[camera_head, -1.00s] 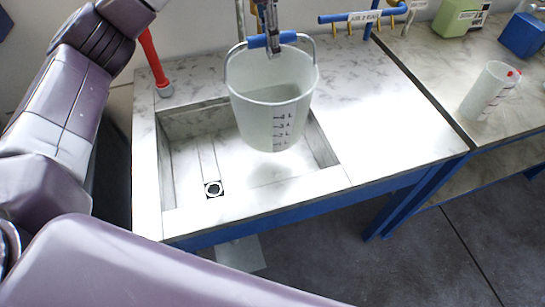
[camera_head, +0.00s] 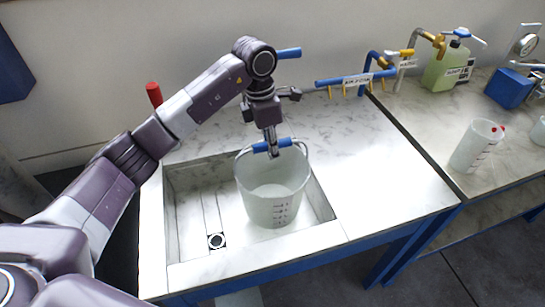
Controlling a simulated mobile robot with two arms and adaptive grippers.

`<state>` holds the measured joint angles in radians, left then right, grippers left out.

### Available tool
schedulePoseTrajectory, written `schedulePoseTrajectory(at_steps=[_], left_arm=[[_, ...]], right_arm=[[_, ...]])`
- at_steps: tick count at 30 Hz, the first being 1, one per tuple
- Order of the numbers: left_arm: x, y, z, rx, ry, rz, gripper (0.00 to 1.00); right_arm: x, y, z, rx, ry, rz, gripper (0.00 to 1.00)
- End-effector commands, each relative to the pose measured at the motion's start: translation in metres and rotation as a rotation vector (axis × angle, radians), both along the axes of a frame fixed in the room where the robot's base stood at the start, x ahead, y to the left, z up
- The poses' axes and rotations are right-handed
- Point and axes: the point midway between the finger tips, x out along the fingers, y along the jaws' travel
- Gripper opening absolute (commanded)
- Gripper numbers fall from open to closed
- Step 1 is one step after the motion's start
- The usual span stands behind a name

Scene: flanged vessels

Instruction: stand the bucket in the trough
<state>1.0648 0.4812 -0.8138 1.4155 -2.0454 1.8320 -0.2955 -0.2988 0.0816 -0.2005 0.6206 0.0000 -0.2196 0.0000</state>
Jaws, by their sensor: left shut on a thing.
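The bucket (camera_head: 272,195) is whitish and translucent, with dark level marks and a wire handle with a blue grip (camera_head: 264,146). It is upright inside the trough (camera_head: 190,259), a marble-like basin sunk in the worktop, toward its right side. Whether its base touches the trough floor cannot be told for sure. My left gripper (camera_head: 271,143) comes down from above and is shut on the blue grip of the handle. The trough's drain (camera_head: 216,241) shows to the left of the bucket. My right gripper is not in view.
A red upright fitting (camera_head: 154,94) stands behind the trough's left end. A blue pipe rack with taps (camera_head: 345,80) is at the back. On the right bench are a measuring jug (camera_head: 476,146), a green container (camera_head: 446,68) and a blue box (camera_head: 509,88). The worktop right of the trough is clear.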

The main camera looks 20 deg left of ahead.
Motion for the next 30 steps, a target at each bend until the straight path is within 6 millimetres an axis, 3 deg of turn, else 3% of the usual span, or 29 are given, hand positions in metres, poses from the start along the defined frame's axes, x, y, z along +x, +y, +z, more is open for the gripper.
schedulePoseTrajectory(at_steps=[9, 20, 21, 24, 27, 30], left_arm=[[-0.001, -0.001, -0.035, -0.001, 0.002, 0.001, 0.0], [0.0, 0.0, -0.043, 0.0, -0.001, 0.0, 0.0], [0.0, 0.0, -0.042, 0.0, 0.0, 0.0, 0.14], [0.0, 0.0, -0.042, 0.0, 0.0, 0.0, 0.25], [0.0, 0.0, -0.042, 0.0, 0.0, 0.0, 0.34], [0.0, 0.0, -0.042, 0.0, 0.0, 0.0, 0.34]], right_arm=[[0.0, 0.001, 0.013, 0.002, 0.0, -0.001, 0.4], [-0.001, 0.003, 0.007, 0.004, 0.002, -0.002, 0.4], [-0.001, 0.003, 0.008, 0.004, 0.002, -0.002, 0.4], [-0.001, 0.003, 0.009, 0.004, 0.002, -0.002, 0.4], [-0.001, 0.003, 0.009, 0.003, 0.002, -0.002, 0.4], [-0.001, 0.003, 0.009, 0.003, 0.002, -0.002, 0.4]])
